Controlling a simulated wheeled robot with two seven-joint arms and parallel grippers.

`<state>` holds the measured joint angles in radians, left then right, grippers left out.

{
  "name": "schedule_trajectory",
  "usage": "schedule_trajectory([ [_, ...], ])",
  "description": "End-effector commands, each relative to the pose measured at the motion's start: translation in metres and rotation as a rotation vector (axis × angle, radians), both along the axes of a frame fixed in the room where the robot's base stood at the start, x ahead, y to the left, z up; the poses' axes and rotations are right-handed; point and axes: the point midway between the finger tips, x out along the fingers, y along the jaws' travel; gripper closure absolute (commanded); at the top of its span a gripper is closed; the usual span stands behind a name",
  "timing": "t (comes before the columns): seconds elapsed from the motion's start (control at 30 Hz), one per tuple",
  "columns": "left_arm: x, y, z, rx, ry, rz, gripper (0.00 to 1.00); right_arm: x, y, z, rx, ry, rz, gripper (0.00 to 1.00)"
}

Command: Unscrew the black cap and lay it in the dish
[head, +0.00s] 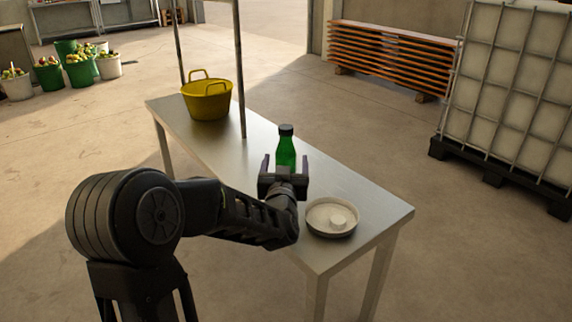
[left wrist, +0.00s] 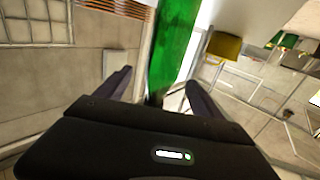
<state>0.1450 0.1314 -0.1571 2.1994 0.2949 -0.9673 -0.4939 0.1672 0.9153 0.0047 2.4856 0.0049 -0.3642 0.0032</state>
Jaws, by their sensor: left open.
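A green bottle (head: 286,150) stands upright on the metal table (head: 357,205), with the black cap (head: 286,129) on its top. In the left wrist view the green bottle (left wrist: 172,50) rises between the two open fingers (left wrist: 158,85); the cap is out of that view. I cannot tell whether the fingers touch the bottle. My right gripper is not in view.
A yellow basket (head: 207,100) stands at the table's far left end. A thin upright post (head: 240,80) rises from the table behind the bottle. Table space between basket and bottle is clear. Stacked orange slats (head: 390,58) and a white caged tank (head: 510,90) are beyond the table.

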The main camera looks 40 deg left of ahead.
Motion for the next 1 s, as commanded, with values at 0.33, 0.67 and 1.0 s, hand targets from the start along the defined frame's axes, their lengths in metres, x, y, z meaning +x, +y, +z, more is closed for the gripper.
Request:
schedule_trajectory([
  [0.33,0.020,0.014,-0.001,0.000,0.000,0.000,0.23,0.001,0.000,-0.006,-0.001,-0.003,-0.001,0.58],
  [0.67,0.023,0.015,-0.001,-0.001,0.001,0.000,0.23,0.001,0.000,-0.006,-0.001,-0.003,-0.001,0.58],
  [1.0,0.056,0.039,-0.005,-0.001,0.001,-0.001,0.23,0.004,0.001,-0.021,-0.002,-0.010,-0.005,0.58],
])
